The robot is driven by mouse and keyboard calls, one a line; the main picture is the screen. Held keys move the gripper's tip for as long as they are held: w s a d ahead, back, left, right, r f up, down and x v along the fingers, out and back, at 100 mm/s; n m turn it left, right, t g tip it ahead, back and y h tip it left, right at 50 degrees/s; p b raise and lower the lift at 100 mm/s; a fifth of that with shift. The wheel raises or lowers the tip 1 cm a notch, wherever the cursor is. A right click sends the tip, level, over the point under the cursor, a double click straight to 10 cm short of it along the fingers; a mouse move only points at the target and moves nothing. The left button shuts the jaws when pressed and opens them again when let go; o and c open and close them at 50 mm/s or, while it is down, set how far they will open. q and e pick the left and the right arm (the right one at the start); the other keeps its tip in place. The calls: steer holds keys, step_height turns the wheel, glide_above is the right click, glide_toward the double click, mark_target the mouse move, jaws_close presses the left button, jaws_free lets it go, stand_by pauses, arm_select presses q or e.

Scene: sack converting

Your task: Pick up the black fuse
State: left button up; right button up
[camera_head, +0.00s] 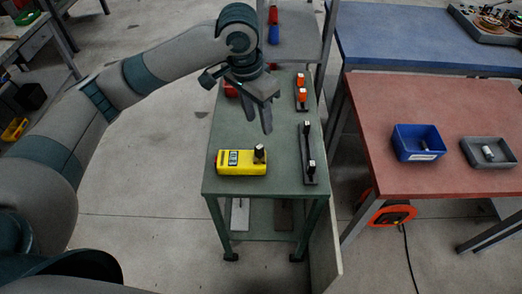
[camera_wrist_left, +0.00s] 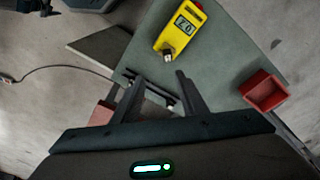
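A small black fuse-like piece with a light top (camera_head: 259,152) stands at the right end of the yellow tester (camera_head: 232,168) on the green table. In the left wrist view it (camera_wrist_left: 168,52) shows at the near end of the tester (camera_wrist_left: 181,26). A black holder strip (camera_head: 308,148) with two dark, light-topped pieces lies right of the tester. Which piece is the black fuse I cannot tell for sure. My left gripper (camera_head: 258,124) is open and empty, above the table and behind the tester; its fingers (camera_wrist_left: 160,78) are apart in the wrist view. My right gripper is not in view.
Orange pieces (camera_head: 301,94) stand in a strip farther back on the green table (camera_head: 285,182). A red bin (camera_wrist_left: 264,90) is partly hidden behind my left gripper in the head view. A red table with a blue bin (camera_head: 418,156) and grey tray (camera_head: 487,163) stands right.

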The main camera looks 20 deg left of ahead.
mark_target(259, 147)
arm_select(q)
steer(key=shift+w+a+r+y, duration=0.1)
steer(key=shift+a+r+y, duration=0.05)
steer(key=shift+a+r, duration=0.35)
steer(key=shift+w+a+r+y, duration=0.15)
steer(key=shift+a+r, duration=0.1)
steer(key=shift+r, duration=0.35)
steer(key=f+p, duration=0.1)
steer(key=f, duration=0.3)
steer(key=w+f+p, duration=0.1)
steer(key=f, duration=0.7)
steer(key=shift+w+d+f+p, duration=0.1)
steer(key=shift+w+d+p, duration=0.05)
steer(key=shift+d+p, duration=0.25)
